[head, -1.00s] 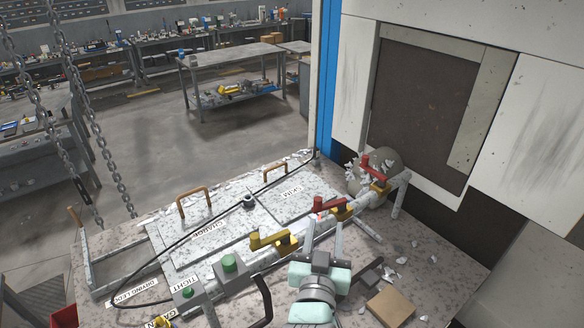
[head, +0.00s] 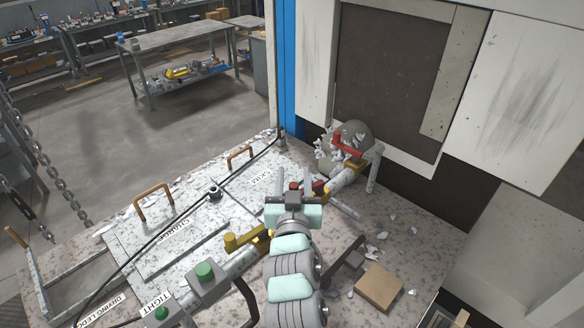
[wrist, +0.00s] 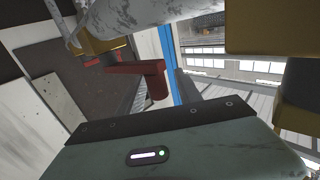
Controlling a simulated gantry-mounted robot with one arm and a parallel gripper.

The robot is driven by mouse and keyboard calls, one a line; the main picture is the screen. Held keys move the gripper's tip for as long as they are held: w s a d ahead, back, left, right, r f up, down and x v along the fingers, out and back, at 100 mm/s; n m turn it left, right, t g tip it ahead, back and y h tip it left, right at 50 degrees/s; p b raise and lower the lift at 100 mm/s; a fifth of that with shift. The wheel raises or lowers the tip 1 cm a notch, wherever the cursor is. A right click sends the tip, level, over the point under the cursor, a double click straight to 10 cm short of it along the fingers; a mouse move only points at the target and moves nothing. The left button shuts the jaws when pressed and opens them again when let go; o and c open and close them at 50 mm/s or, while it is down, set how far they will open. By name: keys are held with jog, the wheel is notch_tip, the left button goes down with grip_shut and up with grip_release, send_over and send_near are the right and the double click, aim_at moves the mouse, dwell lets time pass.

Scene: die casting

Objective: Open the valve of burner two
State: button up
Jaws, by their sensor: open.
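Several valves with yellow bodies sit along a pale pipe on the bench in the head view. The middle one has a red handle (head: 294,186) and a yellow body (head: 321,189), partly hidden by my gripper. The far one has a red handle (head: 347,144). No burner number is readable. My gripper (head: 293,178) is open and empty, close to the middle valve; contact cannot be told. The wrist view shows a red handle (wrist: 140,75), a yellow body (wrist: 100,46) and large close yellow parts (wrist: 270,25).
A rounded grey pot (head: 352,135) with flaky crust stands behind the far valve. Green buttons (head: 205,271) and a black cable lie left of my arm. A tan block (head: 379,287) and loose chips lie to the right. Lids with brown handles (head: 154,200) cover the bench's left part.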

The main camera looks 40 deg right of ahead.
jog(key=shift+w+d, duration=0.3)
grip_shut()
dwell(0.4)
dwell(0.9)
